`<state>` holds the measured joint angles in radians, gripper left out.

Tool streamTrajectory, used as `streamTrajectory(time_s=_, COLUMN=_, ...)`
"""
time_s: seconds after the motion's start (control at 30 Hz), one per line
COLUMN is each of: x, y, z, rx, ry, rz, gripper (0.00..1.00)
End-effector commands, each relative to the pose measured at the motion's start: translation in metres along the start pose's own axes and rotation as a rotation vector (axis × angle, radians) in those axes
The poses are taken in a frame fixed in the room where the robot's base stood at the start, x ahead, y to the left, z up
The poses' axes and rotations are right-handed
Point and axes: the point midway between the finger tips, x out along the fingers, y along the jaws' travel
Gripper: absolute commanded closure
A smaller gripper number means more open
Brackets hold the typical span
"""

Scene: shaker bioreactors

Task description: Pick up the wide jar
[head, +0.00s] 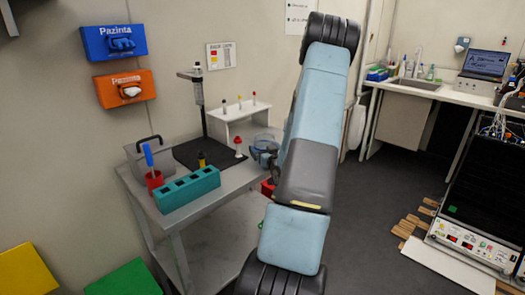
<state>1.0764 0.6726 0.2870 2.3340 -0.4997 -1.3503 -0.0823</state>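A wide, clear bluish glass vessel (264,141), which looks like the wide jar, is at the right end of the grey table. My arm covers its right side. A dark piece that looks like part of my gripper (268,158) shows just below the glass, at the arm's left edge. Most of the gripper is hidden behind the arm. I cannot tell whether its fingers are open or shut, or whether they touch the jar.
The grey table (225,183) also holds a teal block (187,190) with square holes, a red cup (154,180) with a blue item, a stand (205,120) with a tube, and a white rack (238,112). A red-capped piece (238,147) stands close left of the jar.

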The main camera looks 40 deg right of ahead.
Motion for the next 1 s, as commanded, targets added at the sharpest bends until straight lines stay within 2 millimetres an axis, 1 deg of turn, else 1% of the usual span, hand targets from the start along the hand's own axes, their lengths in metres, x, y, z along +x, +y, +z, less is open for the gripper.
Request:
streamTrajectory(time_s=0.03, x=0.0, y=-0.002, z=0.0, rx=0.0, ry=0.0, rz=-0.003, gripper=0.0)
streamTrajectory(time_s=0.07, x=0.001, y=-0.002, z=0.0, rx=0.0, ry=0.0, rz=-0.004, gripper=0.03)
streamTrajectory(time_s=0.57, x=0.001, y=-0.006, z=0.0, rx=0.001, ry=0.0, rz=-0.008, gripper=0.51)
streamTrajectory(time_s=0.87, x=0.001, y=-0.006, z=-0.002, rx=0.0, ry=0.001, rz=-0.009, gripper=0.51)
streamTrajectory(time_s=1.0, x=-0.003, y=-0.01, z=-0.011, rx=-0.002, ry=0.001, rz=-0.012, gripper=0.51)
